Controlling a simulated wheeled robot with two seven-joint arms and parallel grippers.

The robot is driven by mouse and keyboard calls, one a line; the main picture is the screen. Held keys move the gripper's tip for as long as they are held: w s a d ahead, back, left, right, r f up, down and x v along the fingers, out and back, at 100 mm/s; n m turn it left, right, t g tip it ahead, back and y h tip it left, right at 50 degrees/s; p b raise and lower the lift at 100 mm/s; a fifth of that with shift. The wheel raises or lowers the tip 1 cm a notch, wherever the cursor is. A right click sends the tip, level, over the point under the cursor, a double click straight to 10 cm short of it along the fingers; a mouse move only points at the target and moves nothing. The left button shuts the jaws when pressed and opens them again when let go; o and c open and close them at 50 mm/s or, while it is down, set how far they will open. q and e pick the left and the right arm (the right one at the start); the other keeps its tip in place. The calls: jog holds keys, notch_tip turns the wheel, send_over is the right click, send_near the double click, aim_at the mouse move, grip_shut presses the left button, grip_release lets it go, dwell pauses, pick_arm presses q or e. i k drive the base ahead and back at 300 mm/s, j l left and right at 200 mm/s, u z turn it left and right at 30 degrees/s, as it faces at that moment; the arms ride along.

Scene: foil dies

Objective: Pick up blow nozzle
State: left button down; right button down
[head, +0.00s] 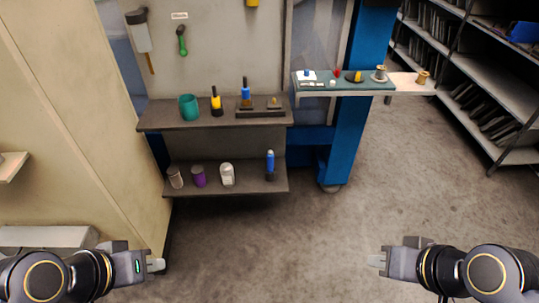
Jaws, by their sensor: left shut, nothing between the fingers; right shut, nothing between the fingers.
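A small green tool (182,41) with a dark upper part hangs on the upright back panel, below a small white label (179,15). It looks like the blow nozzle, but the label is too small to read for certain. My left gripper (158,265) is shut and empty at the lower left, well in front of and below the panel. My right gripper (375,261) is shut and empty at the lower right, over bare floor. Both are far from the green tool, and nothing covers it.
An upper shelf (160,120) holds a teal cup (189,107) and upright tools below the green tool. A lower shelf (240,188) holds several containers. A blue post (350,130) and a side ledge (410,88) stand right. A beige cabinet (70,130) bounds the left. The middle floor is clear.

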aim_at(271, 158)
jog(key=i+l, duration=0.1)
jog(key=i, duration=0.6)
jog(key=i+l, duration=0.1)
jog(key=i, duration=0.6)
jog(key=u, duration=0.05)
